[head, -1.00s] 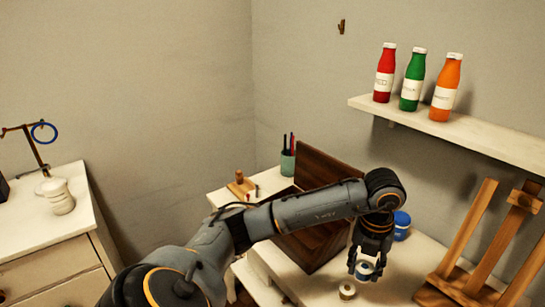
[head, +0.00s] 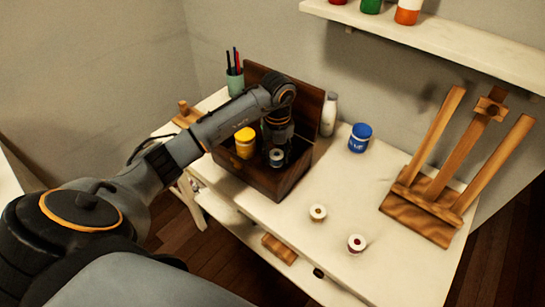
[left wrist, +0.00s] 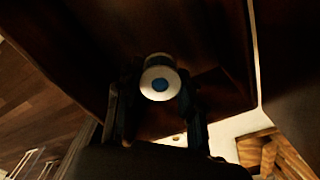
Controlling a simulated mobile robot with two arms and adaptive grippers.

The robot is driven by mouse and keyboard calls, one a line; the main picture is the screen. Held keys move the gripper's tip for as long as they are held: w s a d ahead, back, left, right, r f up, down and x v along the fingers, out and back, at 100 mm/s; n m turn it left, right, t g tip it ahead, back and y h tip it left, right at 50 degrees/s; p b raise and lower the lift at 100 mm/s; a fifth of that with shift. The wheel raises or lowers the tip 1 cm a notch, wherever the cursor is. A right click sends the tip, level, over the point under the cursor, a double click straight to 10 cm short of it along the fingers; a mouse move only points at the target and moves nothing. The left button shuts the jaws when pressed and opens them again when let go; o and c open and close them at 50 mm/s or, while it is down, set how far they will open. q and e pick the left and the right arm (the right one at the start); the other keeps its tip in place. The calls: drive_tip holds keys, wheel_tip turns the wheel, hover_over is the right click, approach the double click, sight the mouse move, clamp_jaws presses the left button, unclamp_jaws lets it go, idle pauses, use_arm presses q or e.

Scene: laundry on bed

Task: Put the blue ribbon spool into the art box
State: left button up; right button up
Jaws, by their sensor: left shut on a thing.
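The art box (head: 255,180) is a dark wooden box with its lid raised, standing at the left part of the white desk. My left gripper (head: 277,150) points down into the box's opening, shut on the blue ribbon spool (head: 277,158). The spool is white-ended with a blue core; it also shows between the fingers in the left wrist view (left wrist: 160,84), with dark box walls around. I cannot tell whether it touches the box floor. A yellow jar (head: 244,143) stands in the box, left of the gripper. My right gripper is out of view.
Two other spools, one tan-cored (head: 318,212) and one red-cored (head: 357,244), stand on the desk (head: 290,235). A white bottle (head: 329,114), a blue jar (head: 360,138) and a wooden easel (head: 430,205) are to the right. A pen cup (head: 235,82) stands behind the box.

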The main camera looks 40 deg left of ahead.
sight(276, 172)
use_arm(q)
drive_tip(key=shift+f, duration=2.2)
drive_tip(key=shift+f, duration=0.2)
drive_tip(key=o, duration=0.9)
drive_tip(key=shift+r, duration=0.1)
wheel_tip(276, 172, up, 12)
drive_tip(key=shift+r+b, duration=0.15)
drive_tip(key=shift+b, duration=0.3)
